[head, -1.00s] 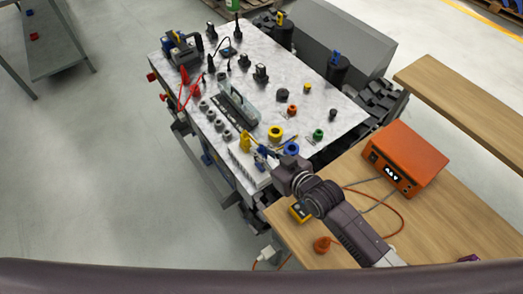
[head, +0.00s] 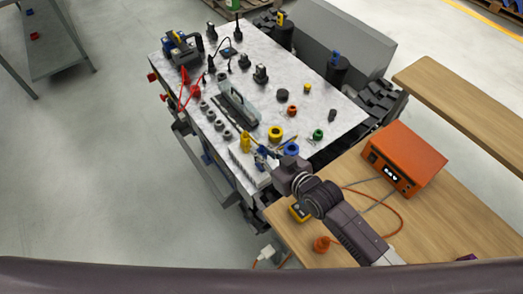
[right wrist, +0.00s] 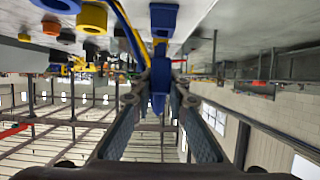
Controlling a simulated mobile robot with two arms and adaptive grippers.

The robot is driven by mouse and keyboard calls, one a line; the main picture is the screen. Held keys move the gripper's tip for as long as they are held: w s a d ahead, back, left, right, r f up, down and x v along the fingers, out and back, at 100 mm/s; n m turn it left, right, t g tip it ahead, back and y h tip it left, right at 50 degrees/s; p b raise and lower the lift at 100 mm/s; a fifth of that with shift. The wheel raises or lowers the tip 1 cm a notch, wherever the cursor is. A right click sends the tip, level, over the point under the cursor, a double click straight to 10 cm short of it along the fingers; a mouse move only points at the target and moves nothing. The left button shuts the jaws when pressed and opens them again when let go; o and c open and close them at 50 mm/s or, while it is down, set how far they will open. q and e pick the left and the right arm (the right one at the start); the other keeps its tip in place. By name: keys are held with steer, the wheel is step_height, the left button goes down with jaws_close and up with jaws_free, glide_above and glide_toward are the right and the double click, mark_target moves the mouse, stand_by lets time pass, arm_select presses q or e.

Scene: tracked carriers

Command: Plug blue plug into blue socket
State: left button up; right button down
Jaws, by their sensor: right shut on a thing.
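My right gripper (head: 268,155) reaches over the front corner of the grey work surface, at the white rack. In the right wrist view its fingers (right wrist: 160,78) are shut on the blue plug (right wrist: 159,102). Another blue piece (right wrist: 164,18) shows just beyond the fingertips; I cannot tell whether it is part of the plug. The plug is small and partly covered in the head view (head: 260,161). The blue socket (head: 291,149), a ring on the surface, lies just right of the gripper; a blue ring also shows at the wrist view's top left (right wrist: 55,5). My left gripper is not in view.
A yellow ring (head: 276,131), a green ring (head: 318,134) and a yellow cylinder (head: 245,142) stand close by. The white rack (head: 240,163) is at the front edge. An orange box (head: 405,157) with cables sits on the wooden bench at right.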

steer(key=shift+f+b, duration=0.65)
steer(key=shift+f, duration=0.8)
stand_by(1.5)
steer(key=c, duration=1.8)
jaws_free()
steer(key=shift+s, duration=0.1)
steer(key=v, duration=1.2)
steer(key=shift+f, duration=0.15)
